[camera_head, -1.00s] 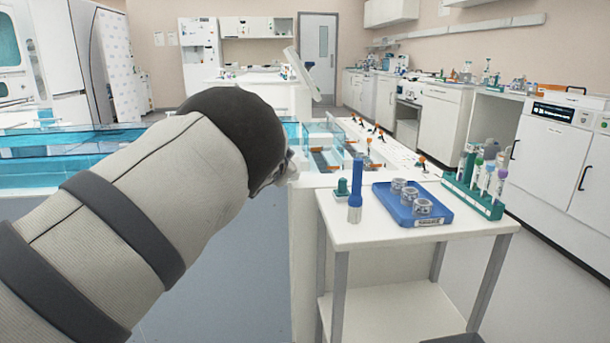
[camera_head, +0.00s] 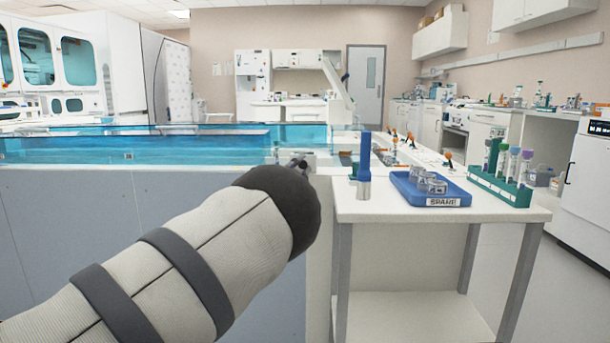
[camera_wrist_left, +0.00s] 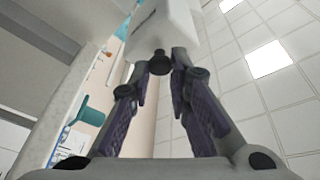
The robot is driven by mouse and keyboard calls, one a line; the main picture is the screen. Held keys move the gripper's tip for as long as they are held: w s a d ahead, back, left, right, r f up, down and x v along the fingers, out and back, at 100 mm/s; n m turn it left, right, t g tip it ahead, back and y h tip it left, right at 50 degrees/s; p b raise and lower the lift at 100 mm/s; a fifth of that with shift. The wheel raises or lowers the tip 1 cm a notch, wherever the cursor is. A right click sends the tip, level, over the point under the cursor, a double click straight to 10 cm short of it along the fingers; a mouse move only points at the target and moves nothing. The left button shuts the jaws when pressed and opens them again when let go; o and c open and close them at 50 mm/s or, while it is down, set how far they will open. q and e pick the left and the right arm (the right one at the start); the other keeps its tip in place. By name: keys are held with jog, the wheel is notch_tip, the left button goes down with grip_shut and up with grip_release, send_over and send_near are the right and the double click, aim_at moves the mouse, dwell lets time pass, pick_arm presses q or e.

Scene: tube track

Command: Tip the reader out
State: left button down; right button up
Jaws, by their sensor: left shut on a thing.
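My left gripper (camera_head: 301,164) is mostly hidden behind its own rounded wrist in the head view, just left of the small white table. In the left wrist view, the gripper's dark fingers (camera_wrist_left: 160,68) close around a dark round knob at the lower end of a white boxy body (camera_wrist_left: 165,28). This body carries a dark marking and may be the reader; most of it runs out of the picture. I cannot make out the held thing in the head view. My right gripper is not in view.
The white side table (camera_head: 400,208) bears a blue tray (camera_head: 408,193) with small containers, an upright blue cylinder (camera_head: 364,160) and a green tube rack (camera_head: 500,187). A long clear-blue-covered track (camera_head: 130,145) runs behind my arm. Open floor lies at right.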

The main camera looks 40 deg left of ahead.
pick_arm(q)
jog(key=shift+f, duration=0.1)
dwell(0.5)
jog(key=c, duration=1.5)
grip_release()
jog(key=shift+w+f, duration=0.15)
jog(key=shift+f, duration=0.05)
jog(key=shift+o, duration=0.2)
jog(key=shift+r, duration=0.1)
jog(key=v, duration=1.2)
jog(key=shift+a+f, duration=0.1)
jog(key=shift+f, duration=0.15)
